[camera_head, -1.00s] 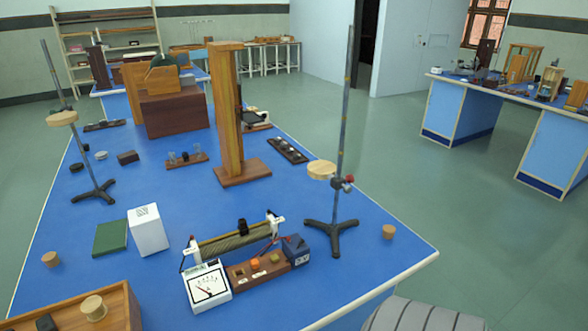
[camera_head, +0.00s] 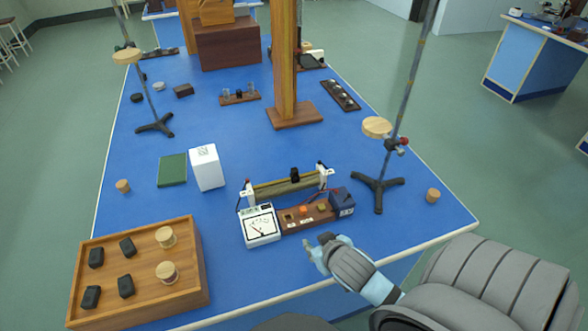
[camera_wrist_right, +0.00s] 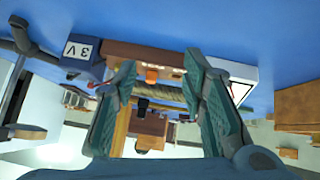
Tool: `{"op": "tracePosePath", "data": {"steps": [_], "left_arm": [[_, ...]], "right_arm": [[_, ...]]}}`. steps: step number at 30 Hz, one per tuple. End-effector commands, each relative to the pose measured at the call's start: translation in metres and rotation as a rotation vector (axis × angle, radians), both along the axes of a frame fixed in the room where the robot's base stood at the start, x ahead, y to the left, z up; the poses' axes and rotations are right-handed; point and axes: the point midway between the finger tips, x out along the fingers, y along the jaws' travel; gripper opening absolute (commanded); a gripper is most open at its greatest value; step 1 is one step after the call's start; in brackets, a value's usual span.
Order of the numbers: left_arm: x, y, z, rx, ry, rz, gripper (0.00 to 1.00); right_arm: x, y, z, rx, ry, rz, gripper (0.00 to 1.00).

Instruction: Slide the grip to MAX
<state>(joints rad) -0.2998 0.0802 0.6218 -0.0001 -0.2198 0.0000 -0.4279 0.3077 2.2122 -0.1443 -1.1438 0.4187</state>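The rheostat (camera_head: 270,189) stands near the front of the blue bench, between white end posts. Its black grip (camera_head: 295,175) sits a little right of the middle of the bar. In the right wrist view the view is inverted; the coil (camera_wrist_right: 165,94) and the dark grip (camera_wrist_right: 143,104) show between the fingers. My right gripper (camera_head: 314,250) is in front of the apparatus, near the bench's front edge, apart from the grip. Its teal fingers (camera_wrist_right: 160,80) are spread with nothing between them. I cannot read a MAX mark. My left gripper is out of view.
A white meter (camera_head: 262,227), a wooden key board (camera_head: 309,215) and a dark 3 V box (camera_head: 342,202) stand before the rheostat. A retort stand (camera_head: 377,182) is at right. A wooden tray (camera_head: 140,306) is front left. A white box (camera_head: 207,168) stands at left.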

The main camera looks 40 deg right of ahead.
Motion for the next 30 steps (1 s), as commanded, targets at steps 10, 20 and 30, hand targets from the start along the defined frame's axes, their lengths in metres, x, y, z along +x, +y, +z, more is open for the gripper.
{"op": "tracePosePath", "data": {"steps": [10, 20, 30], "left_arm": [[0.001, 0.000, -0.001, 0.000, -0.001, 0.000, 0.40], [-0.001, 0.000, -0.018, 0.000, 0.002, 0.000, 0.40], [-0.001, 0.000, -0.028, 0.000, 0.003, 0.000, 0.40]], "right_arm": [[0.110, -0.058, 0.076, 0.017, -0.476, -0.061, 0.38], [0.184, -0.083, 0.042, 0.021, -0.476, -0.064, 0.38], [0.227, -0.098, 0.024, 0.019, -0.473, -0.060, 0.38]]}}
